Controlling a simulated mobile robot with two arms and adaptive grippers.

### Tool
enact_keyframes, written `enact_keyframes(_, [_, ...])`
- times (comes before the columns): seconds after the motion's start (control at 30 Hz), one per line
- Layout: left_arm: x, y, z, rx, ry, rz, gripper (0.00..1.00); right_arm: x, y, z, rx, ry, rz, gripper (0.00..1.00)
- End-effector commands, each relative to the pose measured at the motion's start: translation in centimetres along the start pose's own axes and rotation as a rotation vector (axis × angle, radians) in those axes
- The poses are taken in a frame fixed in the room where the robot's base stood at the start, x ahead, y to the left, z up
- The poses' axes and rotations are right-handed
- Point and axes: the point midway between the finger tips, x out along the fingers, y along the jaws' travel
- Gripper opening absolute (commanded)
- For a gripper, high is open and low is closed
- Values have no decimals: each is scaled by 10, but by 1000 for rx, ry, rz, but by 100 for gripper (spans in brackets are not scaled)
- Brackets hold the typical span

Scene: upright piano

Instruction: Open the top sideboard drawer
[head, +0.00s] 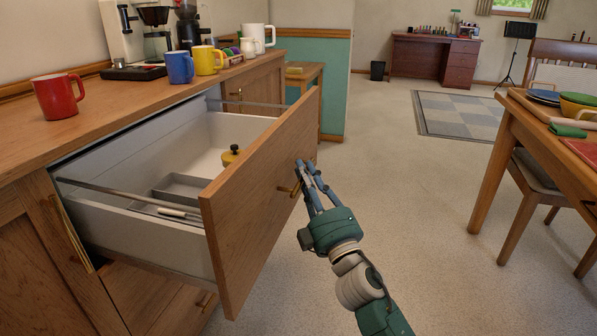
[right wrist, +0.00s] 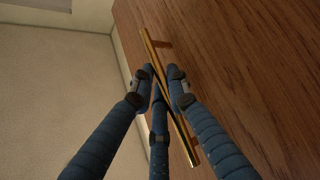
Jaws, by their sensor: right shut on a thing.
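The top sideboard drawer (head: 258,190) is pulled well out of the wooden sideboard (head: 100,120). Its grey inside holds a yellow lidded pot (head: 231,155) and a grey divider tray (head: 182,188). My right gripper (head: 308,180) is at the drawer's front, shut on the brass bar handle (head: 289,189). In the right wrist view the blue fingers (right wrist: 160,88) close around the brass handle (right wrist: 185,140) against the wooden drawer front (right wrist: 240,60). The fingers hide part of the handle. My left gripper is not in view.
A red mug (head: 57,96), blue mug (head: 179,67), yellow mug (head: 207,60) and coffee machine (head: 153,30) stand on the sideboard top. A dining table (head: 510,125) and chair (head: 540,185) stand at the right. The floor (head: 420,200) between is clear.

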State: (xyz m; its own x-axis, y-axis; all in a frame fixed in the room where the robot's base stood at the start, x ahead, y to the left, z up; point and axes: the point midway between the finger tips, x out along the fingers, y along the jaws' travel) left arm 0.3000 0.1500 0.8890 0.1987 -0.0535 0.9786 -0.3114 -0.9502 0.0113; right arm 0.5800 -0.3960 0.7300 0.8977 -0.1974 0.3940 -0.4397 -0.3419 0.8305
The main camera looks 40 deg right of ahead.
Motion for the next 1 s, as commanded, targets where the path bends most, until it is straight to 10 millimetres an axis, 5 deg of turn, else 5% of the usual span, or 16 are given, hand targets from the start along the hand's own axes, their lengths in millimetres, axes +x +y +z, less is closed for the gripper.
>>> enact_keyframes(0.3, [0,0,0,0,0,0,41,-1,-2,-1,8,4,-5,0])
enact_keyframes(0.33, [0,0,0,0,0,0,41,-1,-3,-1,8,4,-5,17])
enact_keyframes(0.37, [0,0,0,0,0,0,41,-1,-3,-1,8,4,-5,23])
enact_keyframes(0.7, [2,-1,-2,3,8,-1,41,-3,-2,0,4,1,-3,24])
enact_keyframes(1.0, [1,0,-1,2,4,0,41,-53,-2,1,6,-5,-5,24])
